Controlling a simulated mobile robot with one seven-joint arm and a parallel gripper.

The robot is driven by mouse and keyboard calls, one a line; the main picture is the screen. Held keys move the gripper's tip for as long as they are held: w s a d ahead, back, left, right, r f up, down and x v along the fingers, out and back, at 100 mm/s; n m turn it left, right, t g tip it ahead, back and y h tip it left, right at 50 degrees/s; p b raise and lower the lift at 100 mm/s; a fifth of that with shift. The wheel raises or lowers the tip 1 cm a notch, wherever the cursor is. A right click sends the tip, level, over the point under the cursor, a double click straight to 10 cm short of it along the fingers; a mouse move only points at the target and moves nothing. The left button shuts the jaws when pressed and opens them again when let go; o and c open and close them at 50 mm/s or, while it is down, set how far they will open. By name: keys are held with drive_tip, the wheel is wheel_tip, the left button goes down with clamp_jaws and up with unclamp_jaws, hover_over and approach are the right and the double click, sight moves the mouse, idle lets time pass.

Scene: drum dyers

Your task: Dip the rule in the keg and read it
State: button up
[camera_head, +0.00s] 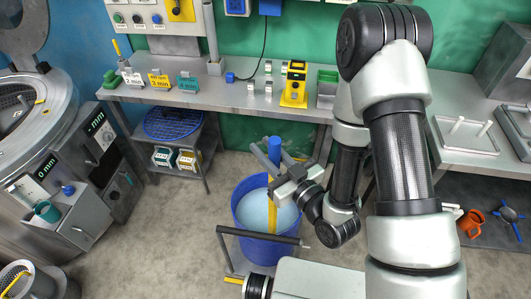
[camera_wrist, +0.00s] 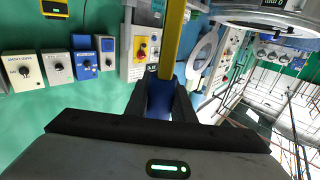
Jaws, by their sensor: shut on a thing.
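The rule is a yellow strip (camera_head: 272,217) with a blue grip (camera_head: 274,146). My gripper (camera_head: 270,160) is shut on the blue grip, with the rule hanging about upright. The keg (camera_head: 252,244) is a blue open tub of pale blue liquid (camera_head: 254,207) on the floor. The yellow strip shows against the liquid and the keg's near inside; I cannot tell how deep its lower end is. In the wrist view the blue grip (camera_wrist: 158,100) is between the fingers and the yellow strip (camera_wrist: 172,40) runs away from them. No marks are readable.
A grey bench (camera_head: 220,95) behind holds time signs, a yellow device (camera_head: 294,85) and small blocks. A dark bar (camera_head: 258,236) crosses before the keg. A drum machine (camera_head: 40,125) stands left. An orange jug (camera_head: 470,222) is at right. Floor left of the keg is clear.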

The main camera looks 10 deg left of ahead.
drive_tip(key=w+f+b, duration=0.2)
drive_tip(key=w+b, duration=0.9)
drive_tip(key=w, duration=0.2)
wheel_tip(320, 180, down, 46)
drive_tip(key=b, duration=1.6)
drive_tip(key=shift+w+a+r, duration=0.25)
drive_tip(key=shift+w+a, duration=0.1)
idle(1.7)
idle(1.1)
